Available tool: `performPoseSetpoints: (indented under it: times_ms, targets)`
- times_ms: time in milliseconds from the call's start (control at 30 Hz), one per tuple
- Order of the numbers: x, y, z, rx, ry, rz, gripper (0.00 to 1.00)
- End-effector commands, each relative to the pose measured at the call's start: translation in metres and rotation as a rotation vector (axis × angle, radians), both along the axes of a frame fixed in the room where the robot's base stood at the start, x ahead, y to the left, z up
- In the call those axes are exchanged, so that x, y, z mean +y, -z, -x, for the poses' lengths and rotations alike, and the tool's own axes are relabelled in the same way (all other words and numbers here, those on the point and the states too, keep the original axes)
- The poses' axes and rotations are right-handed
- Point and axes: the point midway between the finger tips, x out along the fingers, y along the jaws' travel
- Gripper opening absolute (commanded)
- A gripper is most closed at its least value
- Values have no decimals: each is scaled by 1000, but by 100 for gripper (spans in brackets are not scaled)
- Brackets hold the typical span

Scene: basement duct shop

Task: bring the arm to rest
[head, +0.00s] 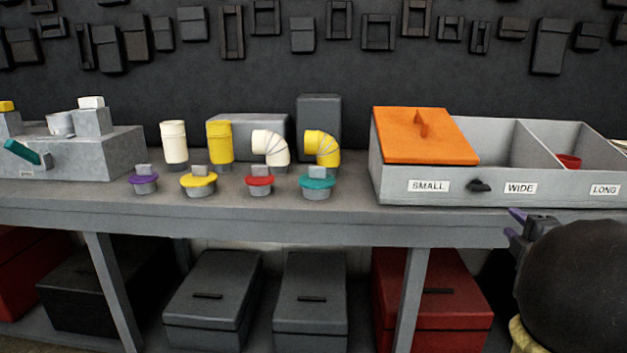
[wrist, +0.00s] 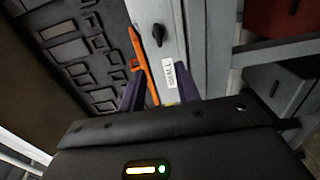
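My gripper (head: 515,224) is at the lower right of the head view, in front of the bench edge and below the divided grey bin (head: 560,198). My own dark arm link hides part of it. In the wrist view, the two purple fingers of my gripper (wrist: 160,92) stand apart with nothing seen held between them. Beyond them are the bin's front with a label and a dark knob (wrist: 158,35), and the edge of an orange lid (wrist: 142,62). In the head view the orange lid (head: 415,137) covers the SMALL compartment.
The bench (head: 270,222) carries several yellow and white duct pieces, with several coloured caps in front. A red piece (head: 569,161) lies in the bin's right compartment; the WIDE compartment looks empty. A grey block fixture (head: 110,150) stands left. Lidded boxes (head: 212,300) fill the shelf below.

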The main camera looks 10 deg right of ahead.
Motion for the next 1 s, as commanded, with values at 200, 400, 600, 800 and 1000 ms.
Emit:
performPoseSetpoints:
  times_ms: [200, 400, 600, 800, 1000]
  targets:
    - [32, 32, -24, 41, 65, -246, 33]
    - [101, 100, -38, 174, 205, -663, 33]
    - [193, 174, -13, 391, 391, -1033, 33]
    - [269, 224, 36, 604, 589, -1254, 33]
    - [320, 250, 85, 764, 755, -1357, 33]
